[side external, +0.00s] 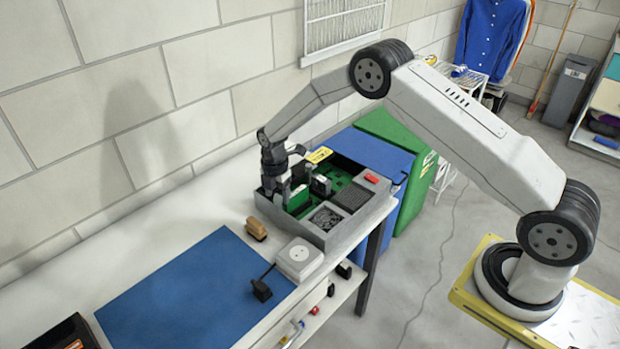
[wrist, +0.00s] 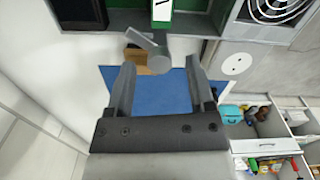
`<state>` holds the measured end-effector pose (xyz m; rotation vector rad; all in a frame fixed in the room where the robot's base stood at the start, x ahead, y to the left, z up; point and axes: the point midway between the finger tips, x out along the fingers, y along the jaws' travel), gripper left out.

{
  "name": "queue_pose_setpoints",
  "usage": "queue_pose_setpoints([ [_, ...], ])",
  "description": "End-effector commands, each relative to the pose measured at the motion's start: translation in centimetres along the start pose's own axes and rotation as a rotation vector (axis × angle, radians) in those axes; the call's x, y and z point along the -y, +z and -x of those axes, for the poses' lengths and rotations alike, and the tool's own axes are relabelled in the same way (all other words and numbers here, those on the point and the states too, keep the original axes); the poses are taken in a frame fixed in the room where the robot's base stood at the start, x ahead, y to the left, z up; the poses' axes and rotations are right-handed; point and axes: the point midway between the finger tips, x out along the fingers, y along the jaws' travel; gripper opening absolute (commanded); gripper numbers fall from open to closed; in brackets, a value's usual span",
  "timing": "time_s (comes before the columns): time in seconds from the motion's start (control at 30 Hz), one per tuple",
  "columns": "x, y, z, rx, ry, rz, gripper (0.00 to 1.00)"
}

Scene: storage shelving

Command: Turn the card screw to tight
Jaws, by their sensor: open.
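A grey box (side external: 330,237) with a green circuit board (side external: 338,172) inside stands on the white bench. My gripper (side external: 286,192) reaches down at the box's left side. In the wrist view my gripper (wrist: 160,68) is open, its two fingers apart with nothing clamped between them. A grey round part with a flat lever (wrist: 150,44), which looks like the card screw, shows just beyond the fingertips, roughly between them. The lever points up and left. A white and green card (wrist: 162,12) stands just behind it. In the side view the screw is hidden by my gripper.
A blue mat (side external: 195,295) lies on the bench. A brown block (side external: 256,228) and a white socket box (side external: 298,258) with a black plug (side external: 262,290) are beside the grey box. The box's walls are close around my gripper.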

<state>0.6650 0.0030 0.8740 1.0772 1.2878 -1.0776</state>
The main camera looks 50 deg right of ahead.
Motion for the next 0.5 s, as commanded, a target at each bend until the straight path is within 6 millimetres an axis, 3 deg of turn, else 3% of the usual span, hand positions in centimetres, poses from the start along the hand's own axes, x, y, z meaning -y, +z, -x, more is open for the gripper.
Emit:
queue_pose_setpoints([
  [0.37, -0.03, 0.00, -0.62, 0.000, 0.002, 0.000, 0.69],
  [0.4, -0.03, 0.00, -0.62, 0.000, 0.001, 0.000, 0.66],
  [0.5, -0.03, 0.00, -0.62, 0.000, 0.001, 0.000, 0.34],
])
